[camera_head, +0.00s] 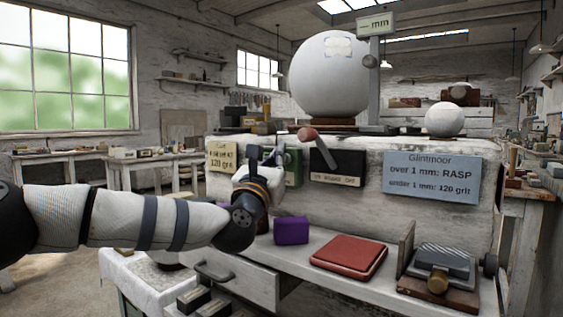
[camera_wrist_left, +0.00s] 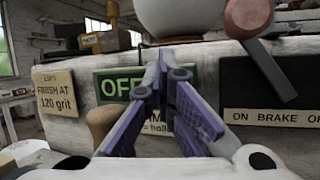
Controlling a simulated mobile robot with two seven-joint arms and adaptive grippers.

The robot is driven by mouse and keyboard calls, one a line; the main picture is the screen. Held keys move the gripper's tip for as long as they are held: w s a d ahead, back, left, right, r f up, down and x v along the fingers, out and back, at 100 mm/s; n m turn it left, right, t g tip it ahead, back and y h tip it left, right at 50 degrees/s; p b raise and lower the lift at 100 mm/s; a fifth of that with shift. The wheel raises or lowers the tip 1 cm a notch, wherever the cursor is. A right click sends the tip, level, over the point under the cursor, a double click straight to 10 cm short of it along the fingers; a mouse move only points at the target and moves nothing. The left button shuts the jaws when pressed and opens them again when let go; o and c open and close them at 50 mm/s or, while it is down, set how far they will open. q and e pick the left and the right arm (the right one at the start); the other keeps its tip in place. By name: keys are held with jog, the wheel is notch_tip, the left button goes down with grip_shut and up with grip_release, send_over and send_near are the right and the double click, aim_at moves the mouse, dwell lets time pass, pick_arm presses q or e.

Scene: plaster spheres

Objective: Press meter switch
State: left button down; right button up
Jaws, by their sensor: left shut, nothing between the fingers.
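The meter display (camera_head: 375,24) at the top of a post reads "— mm" in the head view. A green panel (camera_head: 293,168) is on the front of the white block. In the left wrist view the green panel (camera_wrist_left: 112,84) shows "OFF" and part of "MM", with the rest behind my fingers. No separate switch button can be made out; my fingers may hide it. My left gripper (camera_head: 266,155) is shut and empty, just in front of the panel. Its purple-padded fingers (camera_wrist_left: 165,80) meet at the tips in the left wrist view. Whether they touch the panel I cannot tell.
A brake lever with a red knob (camera_head: 308,134) leans over a black plate (camera_head: 337,166), close right of my left gripper. A large plaster sphere (camera_head: 342,78) stands above.

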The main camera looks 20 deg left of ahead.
pick_arm(q)
jog(key=shift+s, duration=0.1)
jog(key=shift+s+a+f, duration=0.1)
jog(key=shift+s, duration=0.05)
jog(key=s+a, duration=0.2)
jog(key=s, duration=0.3)
jog(key=shift+s+p, duration=0.35)
jog(key=shift+p, duration=0.1)
